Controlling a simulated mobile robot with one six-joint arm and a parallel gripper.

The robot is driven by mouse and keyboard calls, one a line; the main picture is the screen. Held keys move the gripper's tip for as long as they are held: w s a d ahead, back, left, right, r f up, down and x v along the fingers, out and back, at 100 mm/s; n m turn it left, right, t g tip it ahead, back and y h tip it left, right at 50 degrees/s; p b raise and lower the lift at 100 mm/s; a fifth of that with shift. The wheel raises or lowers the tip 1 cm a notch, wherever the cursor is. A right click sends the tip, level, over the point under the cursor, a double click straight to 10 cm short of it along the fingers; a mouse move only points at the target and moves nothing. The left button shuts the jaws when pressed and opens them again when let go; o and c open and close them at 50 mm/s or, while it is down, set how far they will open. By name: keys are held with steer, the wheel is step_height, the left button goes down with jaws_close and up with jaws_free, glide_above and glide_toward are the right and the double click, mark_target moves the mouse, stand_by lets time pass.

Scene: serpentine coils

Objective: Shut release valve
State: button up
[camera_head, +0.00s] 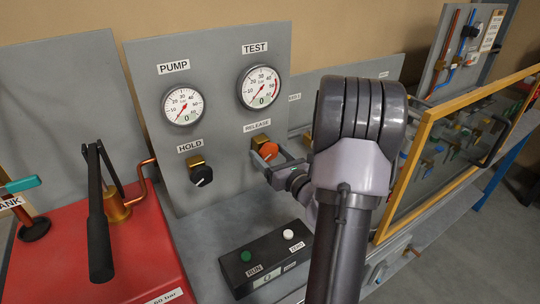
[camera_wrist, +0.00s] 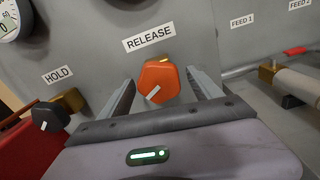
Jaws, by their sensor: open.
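The release valve is an orange knob (camera_head: 268,151) on a brass fitting, below the RELEASE label on the grey panel (camera_head: 217,157). The orange knob (camera_wrist: 159,80) has a white pointer mark, which slants down to the left in the wrist view. My gripper (camera_head: 277,168) is in front of the knob. In the wrist view my gripper (camera_wrist: 163,88) is open, with one finger on each side of the knob. I cannot tell whether either finger touches it. My arm hides part of the panel's right side in the head view.
The black HOLD knob (camera_head: 202,175) is left of the release knob. PUMP (camera_head: 183,105) and TEST (camera_head: 260,87) gauges sit above, both needles low. A RUN/ZERO button box (camera_head: 268,258) is below. A red pump unit (camera_head: 100,250) stands left; a yellow-framed clear guard (camera_head: 455,150) stands right.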

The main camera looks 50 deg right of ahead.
steer(key=c, duration=1.4)
